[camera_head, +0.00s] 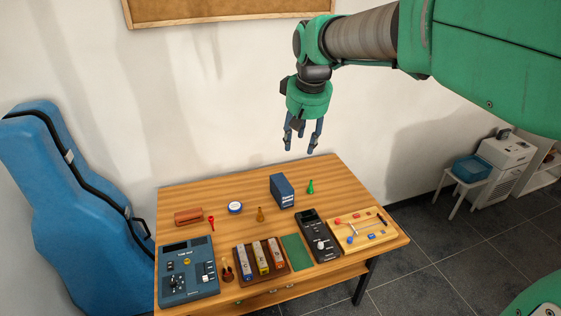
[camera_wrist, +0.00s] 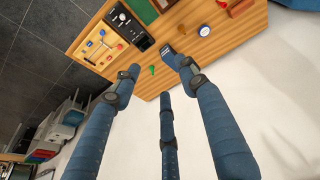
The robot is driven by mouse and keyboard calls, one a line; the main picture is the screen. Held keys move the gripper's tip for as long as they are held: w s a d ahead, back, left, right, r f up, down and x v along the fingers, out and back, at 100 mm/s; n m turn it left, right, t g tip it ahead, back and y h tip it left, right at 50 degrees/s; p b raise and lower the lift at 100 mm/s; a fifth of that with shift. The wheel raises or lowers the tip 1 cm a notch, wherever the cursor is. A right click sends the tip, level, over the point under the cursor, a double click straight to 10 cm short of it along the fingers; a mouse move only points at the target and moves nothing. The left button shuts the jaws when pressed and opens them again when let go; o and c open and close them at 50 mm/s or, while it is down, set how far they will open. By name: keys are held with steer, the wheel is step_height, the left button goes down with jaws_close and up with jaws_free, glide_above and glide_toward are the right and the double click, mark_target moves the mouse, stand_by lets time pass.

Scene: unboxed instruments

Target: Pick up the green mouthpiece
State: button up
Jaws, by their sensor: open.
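The green mouthpiece (camera_head: 310,187) stands upright near the back of the wooden table (camera_head: 340,177), just right of a dark blue box. It is a small green cone. In the wrist view the green mouthpiece (camera_wrist: 152,70) shows small, between my fingers. My gripper (camera_head: 305,146) is open and empty, in the air above the back of the table and clear of the mouthpiece. Its three blue fingers also show spread apart in the wrist view (camera_wrist: 158,85).
The dark blue box (camera_head: 283,191) stands close left of the mouthpiece. A brown mouthpiece-like piece (camera_head: 260,214), a blue-white round tin (camera_head: 235,208) and a red item (camera_head: 211,222) lie further left. Devices and trays fill the front. The table's back right corner is clear.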

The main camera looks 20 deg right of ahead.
steer(key=w+d+f+g, duration=0.1)
steer(key=w+d+f, duration=0.15)
steer(key=w, duration=0.45)
steer(key=w+d+f, duration=0.2)
steer(key=w+d, duration=0.1)
steer(key=w, duration=0.5)
steer(key=n+g+p, duration=0.1)
steer(key=g+p, duration=0.2)
glide_above(311, 186)
step_height(311, 186, down, 34)
steer(key=shift+w+f, duration=0.3)
steer(key=shift+f, duration=0.25)
steer(key=shift+d+f, duration=0.15)
steer(key=shift+f, duration=4.15)
steer(key=shift+f, duration=0.1)
steer(key=shift+f+b, duration=0.3)
steer(key=shift+f, duration=2.2)
